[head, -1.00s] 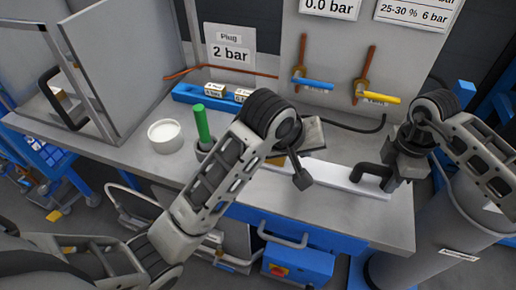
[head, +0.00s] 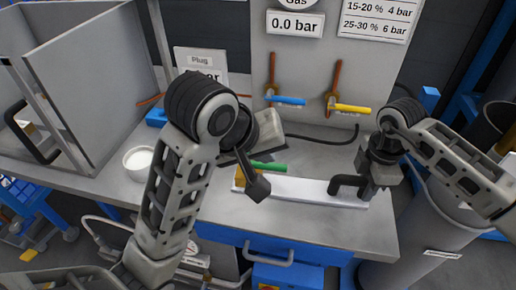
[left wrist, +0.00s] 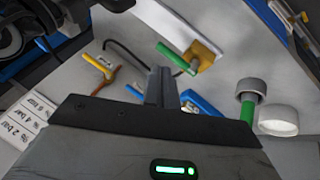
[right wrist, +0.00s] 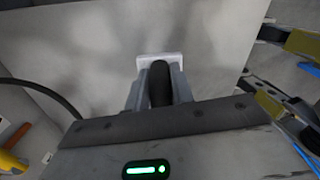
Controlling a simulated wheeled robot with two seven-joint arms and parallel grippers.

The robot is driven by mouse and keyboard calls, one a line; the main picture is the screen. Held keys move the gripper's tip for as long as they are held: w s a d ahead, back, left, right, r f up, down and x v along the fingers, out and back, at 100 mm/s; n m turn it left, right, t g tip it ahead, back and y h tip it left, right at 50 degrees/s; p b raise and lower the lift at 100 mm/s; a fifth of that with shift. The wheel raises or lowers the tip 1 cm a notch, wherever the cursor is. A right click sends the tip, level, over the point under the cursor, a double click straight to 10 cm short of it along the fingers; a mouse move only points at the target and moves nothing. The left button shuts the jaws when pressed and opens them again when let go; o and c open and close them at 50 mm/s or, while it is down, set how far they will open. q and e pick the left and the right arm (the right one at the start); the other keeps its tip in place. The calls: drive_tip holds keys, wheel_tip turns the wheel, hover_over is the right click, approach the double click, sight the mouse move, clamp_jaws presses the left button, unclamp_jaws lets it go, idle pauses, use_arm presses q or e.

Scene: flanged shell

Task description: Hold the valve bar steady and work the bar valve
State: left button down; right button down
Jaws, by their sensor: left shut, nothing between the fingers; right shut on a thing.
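The valve bar (head: 300,190) is a pale bar on the bench. Its brass valve body (head: 240,178) is at the left end, partly hidden by my left arm, with a green lever (head: 270,167) pointing right along the bar. A black handle (head: 348,182) stands at the right end. My right gripper (head: 366,186) is shut on this handle; the right wrist view shows the handle (right wrist: 160,84) between its fingers. My left gripper (left wrist: 160,82) is shut and empty. In the left wrist view its fingertips are near the free end of the green lever (left wrist: 172,55); contact is unclear.
A blue lever (head: 287,100) and a yellow lever (head: 350,108) are on the back panel, with a black hose below. A white bowl (head: 139,159) stands left; a green rod (left wrist: 247,108) in a grey cup is near it. The front bench is clear.

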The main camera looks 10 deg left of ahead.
drive_tip(key=shift+d, duration=0.1)
use_arm(q)
drive_tip(key=shift+v, duration=1)
use_arm(e)
drive_tip(key=c, duration=1.1)
unclamp_jaws()
